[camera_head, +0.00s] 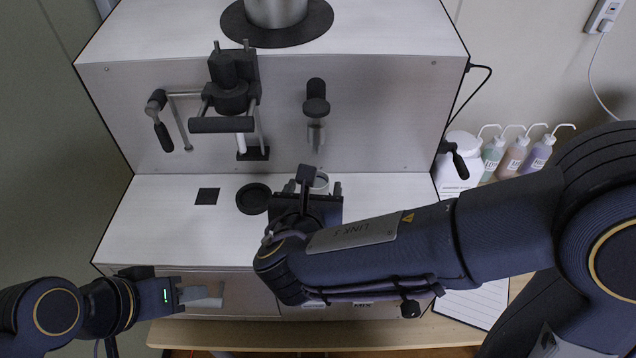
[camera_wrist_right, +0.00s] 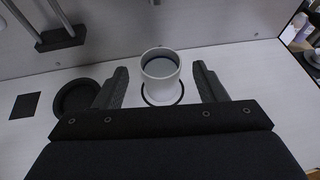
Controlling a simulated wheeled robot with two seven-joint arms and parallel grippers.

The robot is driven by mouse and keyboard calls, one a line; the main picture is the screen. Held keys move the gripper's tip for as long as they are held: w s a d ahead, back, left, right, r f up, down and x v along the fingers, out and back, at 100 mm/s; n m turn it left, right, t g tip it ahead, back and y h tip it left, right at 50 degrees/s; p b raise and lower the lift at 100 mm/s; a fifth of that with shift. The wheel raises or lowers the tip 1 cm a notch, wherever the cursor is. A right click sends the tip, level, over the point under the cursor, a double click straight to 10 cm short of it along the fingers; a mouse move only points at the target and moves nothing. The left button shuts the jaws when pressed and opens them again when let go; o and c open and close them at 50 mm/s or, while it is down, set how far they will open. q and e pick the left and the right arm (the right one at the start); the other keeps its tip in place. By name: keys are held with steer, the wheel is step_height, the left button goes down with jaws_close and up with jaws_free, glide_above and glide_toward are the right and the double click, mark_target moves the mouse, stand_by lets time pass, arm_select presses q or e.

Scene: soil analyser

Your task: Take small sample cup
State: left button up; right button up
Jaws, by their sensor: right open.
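The small sample cup (camera_wrist_right: 160,77) is white and round, with a dark, bluish-grey inside. It stands upright on the white deck of the machine, within a thin dark ring mark. In the head view only part of the cup (camera_head: 320,183) shows behind my right gripper (camera_head: 321,184). In the right wrist view my right gripper (camera_wrist_right: 160,84) is open, with one finger on each side of the cup and a visible gap to both. My left gripper (camera_head: 200,295) is low at the left, in front of the machine; its fingers are too unclear to judge.
The analyser's front panel (camera_head: 280,140) rises behind the cup, with a clamp-like handle mechanism (camera_head: 230,95) and a nozzle (camera_head: 316,110). A round black recess (camera_head: 253,198) and a black square (camera_head: 207,196) lie left of the cup. Several wash bottles (camera_head: 515,155) stand at the right.

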mark_target(318, 176)
steer(key=p+x, duration=0.1)
steer(key=x, duration=0.5)
steer(key=shift+f, duration=0.15)
steer(key=shift+c, duration=0.5)
steer(key=c, duration=1.1)
steer(key=shift+r, duration=0.25)
